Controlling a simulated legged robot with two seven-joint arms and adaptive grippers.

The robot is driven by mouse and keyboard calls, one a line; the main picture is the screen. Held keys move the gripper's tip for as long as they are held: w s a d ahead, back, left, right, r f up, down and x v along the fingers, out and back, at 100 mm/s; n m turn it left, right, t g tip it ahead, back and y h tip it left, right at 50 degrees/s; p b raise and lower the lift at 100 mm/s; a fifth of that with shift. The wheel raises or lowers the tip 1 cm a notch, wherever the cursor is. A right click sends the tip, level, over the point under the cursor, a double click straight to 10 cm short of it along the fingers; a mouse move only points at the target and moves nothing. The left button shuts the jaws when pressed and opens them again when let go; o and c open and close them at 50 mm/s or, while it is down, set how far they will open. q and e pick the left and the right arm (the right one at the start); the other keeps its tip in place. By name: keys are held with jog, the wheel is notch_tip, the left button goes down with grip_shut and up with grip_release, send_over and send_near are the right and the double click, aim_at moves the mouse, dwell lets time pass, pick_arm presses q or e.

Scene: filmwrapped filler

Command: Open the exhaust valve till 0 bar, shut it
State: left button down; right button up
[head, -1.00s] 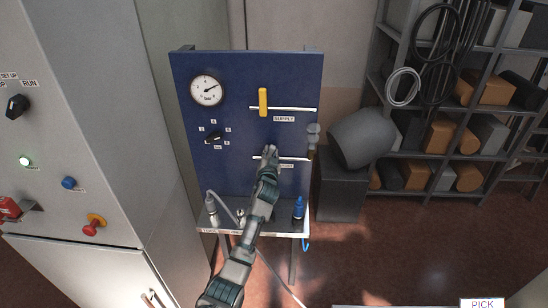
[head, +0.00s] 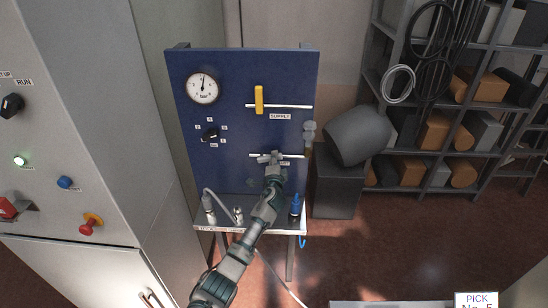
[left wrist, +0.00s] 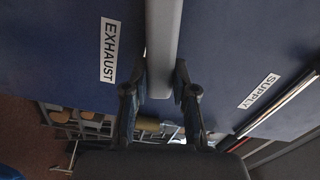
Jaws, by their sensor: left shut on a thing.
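The blue panel (head: 230,75) carries a round gauge (head: 202,89) at top left. Its needle points about straight up; the numbers are too small to read. My left gripper (head: 270,158) is at the exhaust valve on the lower pipe. In the left wrist view, my left gripper (left wrist: 159,82) is shut on the grey exhaust handle (left wrist: 163,45), which lies between its fingers beside the EXHAUST label (left wrist: 108,50). The handle runs along the label's lettering, so it seems in line with the pipe. My right gripper is not in view.
The yellow supply handle (head: 259,99) stands upright, crosswise to the upper pipe. A black selector knob (head: 210,134) sits below the gauge. A blue fitting (head: 296,204) stands on the shelf below. A grey cabinet (head: 95,120) is left, a loaded rack (head: 400,170) right.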

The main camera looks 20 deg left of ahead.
pick_arm(q)
jog(key=shift+d+f+m, duration=0.15)
jog(key=shift+f+m, duration=0.7)
jog(key=shift+m, duration=0.35)
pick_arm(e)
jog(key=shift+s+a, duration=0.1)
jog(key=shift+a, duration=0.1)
pick_arm(q)
jog(key=shift+f, duration=0.1)
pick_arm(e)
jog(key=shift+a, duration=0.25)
pick_arm(q)
jog(key=c, duration=0.9)
grip_release()
jog(key=v, duration=1.1)
jog(key=shift+s+d, duration=0.25)
jog(key=shift+s, duration=0.05)
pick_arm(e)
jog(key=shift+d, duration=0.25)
